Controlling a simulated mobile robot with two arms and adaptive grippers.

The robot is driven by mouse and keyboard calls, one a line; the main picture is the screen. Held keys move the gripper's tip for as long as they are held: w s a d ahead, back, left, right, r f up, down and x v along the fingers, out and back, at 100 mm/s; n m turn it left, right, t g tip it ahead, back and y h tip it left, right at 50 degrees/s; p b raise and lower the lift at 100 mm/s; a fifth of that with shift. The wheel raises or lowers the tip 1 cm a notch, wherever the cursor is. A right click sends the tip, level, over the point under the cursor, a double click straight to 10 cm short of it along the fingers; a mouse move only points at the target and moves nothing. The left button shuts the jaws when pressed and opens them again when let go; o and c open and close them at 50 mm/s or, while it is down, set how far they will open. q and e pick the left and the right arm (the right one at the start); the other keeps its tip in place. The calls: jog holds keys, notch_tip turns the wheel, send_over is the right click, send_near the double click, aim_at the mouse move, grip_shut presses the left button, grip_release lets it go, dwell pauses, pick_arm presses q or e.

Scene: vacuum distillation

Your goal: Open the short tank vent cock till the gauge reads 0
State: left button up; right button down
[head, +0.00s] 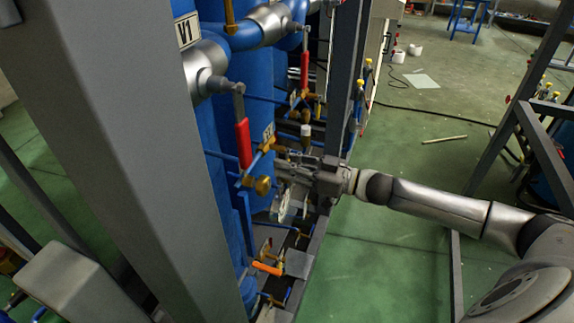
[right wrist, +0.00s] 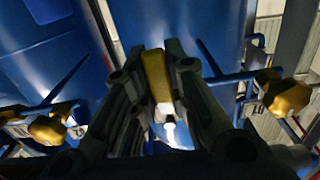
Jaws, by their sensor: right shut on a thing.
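My right gripper (head: 283,167) reaches in from the right to the blue tanks. In the right wrist view its fingers (right wrist: 160,85) are shut on a yellow-brass handle (right wrist: 156,74), which I take for the vent cock's. In the head view the gripper hides that handle. A brass fitting (head: 263,186) shows just left of the fingers. A pale round dial (head: 284,206), perhaps the gauge, is seen at a steep angle below the gripper; its reading cannot be made out. My left gripper is in neither view.
A red-handled valve (head: 243,143) under the V1 label (head: 187,30) hangs close left of the gripper. An orange lever (head: 267,268) sits lower down. Another red handle (head: 304,70) is behind. A grey upright (head: 349,75) stands near the wrist. Green floor (head: 400,250) is open to the right.

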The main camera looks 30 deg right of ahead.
jog(key=w+d+r+n+b, duration=0.1)
jog(key=r+n+b, duration=0.1)
jog(key=n, duration=0.6)
jog(key=w+d+r+n+b, duration=0.2)
jog(key=n+b, duration=0.1)
jog(key=n, duration=0.6)
jog(key=shift+d, duration=0.25)
jog(key=shift+r, duration=0.15)
dwell(0.4)
jog(key=c, duration=1.4)
grip_release()
